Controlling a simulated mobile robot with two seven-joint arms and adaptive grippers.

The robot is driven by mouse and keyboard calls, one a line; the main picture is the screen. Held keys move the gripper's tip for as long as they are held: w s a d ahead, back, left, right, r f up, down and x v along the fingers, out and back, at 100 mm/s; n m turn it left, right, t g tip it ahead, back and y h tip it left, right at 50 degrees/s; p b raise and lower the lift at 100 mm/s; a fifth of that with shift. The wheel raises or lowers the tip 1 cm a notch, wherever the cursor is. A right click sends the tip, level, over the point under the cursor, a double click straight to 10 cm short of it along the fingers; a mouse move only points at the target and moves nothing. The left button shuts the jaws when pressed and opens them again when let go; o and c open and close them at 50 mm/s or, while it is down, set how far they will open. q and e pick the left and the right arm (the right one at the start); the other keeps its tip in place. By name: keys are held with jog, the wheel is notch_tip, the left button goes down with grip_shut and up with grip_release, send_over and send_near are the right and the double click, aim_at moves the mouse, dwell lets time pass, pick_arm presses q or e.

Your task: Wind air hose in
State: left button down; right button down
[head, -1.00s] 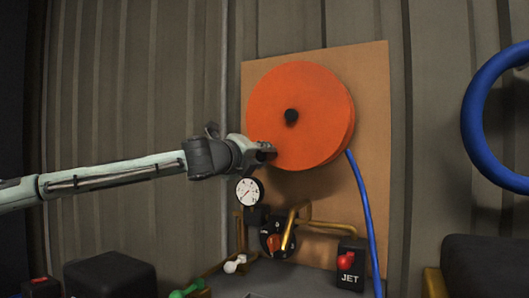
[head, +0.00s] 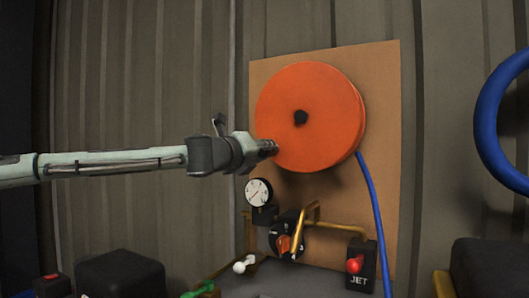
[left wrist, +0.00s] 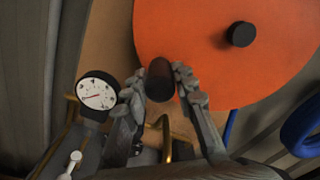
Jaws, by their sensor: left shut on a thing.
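The orange hose reel (head: 312,130) is mounted on a tan board, with a black hub (head: 300,117) at its centre. The blue air hose (head: 373,205) hangs from the reel's lower right. My left gripper (head: 270,148) is at the reel's left edge. In the left wrist view its fingers (left wrist: 170,82) are shut around a dark brown crank handle (left wrist: 160,78), which stands out in front of the orange reel face (left wrist: 205,45). The gripper hides most of the handle in the head view. My right gripper is not in view.
Below the reel are a white pressure gauge (head: 258,192), a dial with an orange knob (head: 284,243), brass pipes (head: 335,226) and a black JET box (head: 361,268) with a red knob. A blue ring (head: 494,125) hangs at the right.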

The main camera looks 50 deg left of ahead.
pick_arm(q)
jog(key=c, duration=1.2)
grip_release()
jog(key=shift+a, duration=0.1)
jog(key=shift+s, duration=0.1)
jog(key=v, duration=1.2)
